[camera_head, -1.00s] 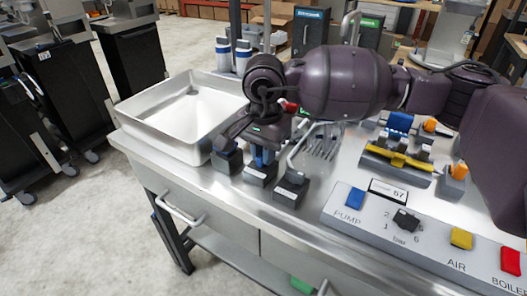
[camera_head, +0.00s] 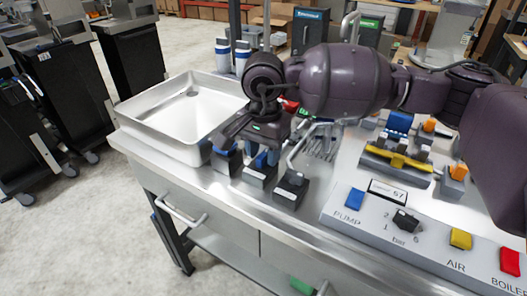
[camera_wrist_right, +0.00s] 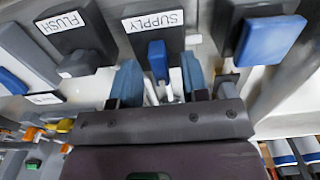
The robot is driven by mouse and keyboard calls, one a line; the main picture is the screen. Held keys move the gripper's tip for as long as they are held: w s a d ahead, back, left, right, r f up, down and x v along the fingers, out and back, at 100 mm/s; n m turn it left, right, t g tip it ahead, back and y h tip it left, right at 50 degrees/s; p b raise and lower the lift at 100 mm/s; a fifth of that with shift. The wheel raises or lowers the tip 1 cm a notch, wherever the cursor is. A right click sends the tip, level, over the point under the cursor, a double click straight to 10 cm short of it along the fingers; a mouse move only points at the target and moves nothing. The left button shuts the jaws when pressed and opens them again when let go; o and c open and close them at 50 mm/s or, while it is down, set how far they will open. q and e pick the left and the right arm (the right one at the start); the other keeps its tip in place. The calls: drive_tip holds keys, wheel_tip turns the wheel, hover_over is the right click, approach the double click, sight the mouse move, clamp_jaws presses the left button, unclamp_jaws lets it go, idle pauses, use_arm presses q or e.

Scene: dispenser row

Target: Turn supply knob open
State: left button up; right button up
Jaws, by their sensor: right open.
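The supply knob is a small blue lever (camera_wrist_right: 158,60) on a dark block labelled SUPPLY (camera_wrist_right: 155,20) in the right wrist view. In the head view this block (camera_head: 260,174) is the middle one of three at the bench's front edge. My right gripper (camera_wrist_right: 160,72) is open, with one blue finger on each side of the lever. Both fingers look apart from it; the depth between them is hard to tell. In the head view my right gripper (camera_head: 262,152) is above the middle block, its wrist hiding part of the fingers. My left gripper is not in view.
A FLUSH block (camera_wrist_right: 75,30) and another block with a larger blue knob (camera_wrist_right: 268,40) flank the supply block closely. A metal handle (camera_head: 300,150) rises beside the row. A white sink tray (camera_head: 150,135) is left; a control panel (camera_head: 375,225) is right.

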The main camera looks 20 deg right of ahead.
sight(263, 154)
wheel_tip(263, 154, up, 9)
drive_tip(key=shift+f+p, duration=0.1)
drive_tip(key=shift+p, duration=0.4)
drive_tip(key=shift+r, duration=0.8)
